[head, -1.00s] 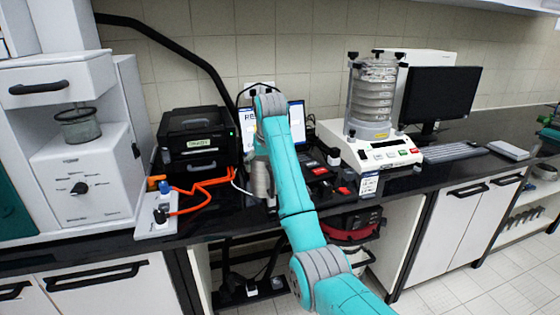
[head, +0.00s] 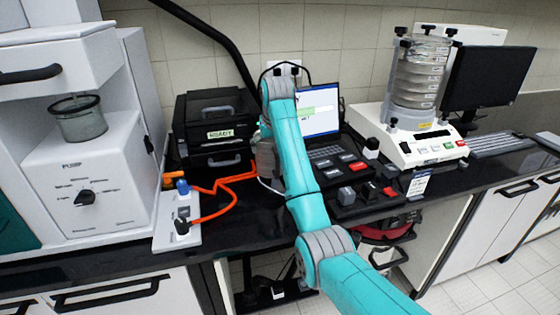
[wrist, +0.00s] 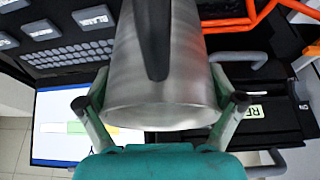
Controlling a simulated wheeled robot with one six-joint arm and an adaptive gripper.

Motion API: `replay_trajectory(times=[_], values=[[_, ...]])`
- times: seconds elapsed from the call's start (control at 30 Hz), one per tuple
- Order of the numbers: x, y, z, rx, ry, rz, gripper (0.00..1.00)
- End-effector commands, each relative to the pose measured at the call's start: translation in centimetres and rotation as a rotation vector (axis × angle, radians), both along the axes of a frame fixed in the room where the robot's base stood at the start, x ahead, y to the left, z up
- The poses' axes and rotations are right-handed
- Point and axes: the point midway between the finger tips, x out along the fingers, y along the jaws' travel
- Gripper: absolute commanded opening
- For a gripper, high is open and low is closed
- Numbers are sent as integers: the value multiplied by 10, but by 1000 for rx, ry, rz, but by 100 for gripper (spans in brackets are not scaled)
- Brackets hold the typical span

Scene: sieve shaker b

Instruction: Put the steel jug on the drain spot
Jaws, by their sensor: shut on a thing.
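The steel jug (wrist: 165,75), brushed metal with a black handle (wrist: 156,35), fills the middle of the wrist view. My gripper (wrist: 165,103) is shut on it, with one finger on each side of its body. Its contents cannot be seen. In the head view my teal arm reaches over the counter in front of the laptop and black printer, and mostly hides the gripper and jug. I cannot make out a marked drain spot in either view.
A laptop (head: 318,112), button boxes (head: 348,170) and sieve shaker (head: 418,85) are right. A pump cabinet (head: 90,180) stands far left.

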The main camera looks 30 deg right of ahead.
Motion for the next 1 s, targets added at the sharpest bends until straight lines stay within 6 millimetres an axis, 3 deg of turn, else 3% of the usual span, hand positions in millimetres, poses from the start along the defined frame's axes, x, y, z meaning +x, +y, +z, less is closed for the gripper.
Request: replay_trajectory(times=[0.1, 0.5, 0.9, 0.93, 1.0], values=[[0, 0, -22, 1, 2, 0, 49], [0, 0, -64, 0, 1, 0, 49], [0, 0, -70, 0, 0, 0, 49], [0, 0, -70, 0, 0, 0, 100], [0, 0, -70, 0, 0, 0, 100]])
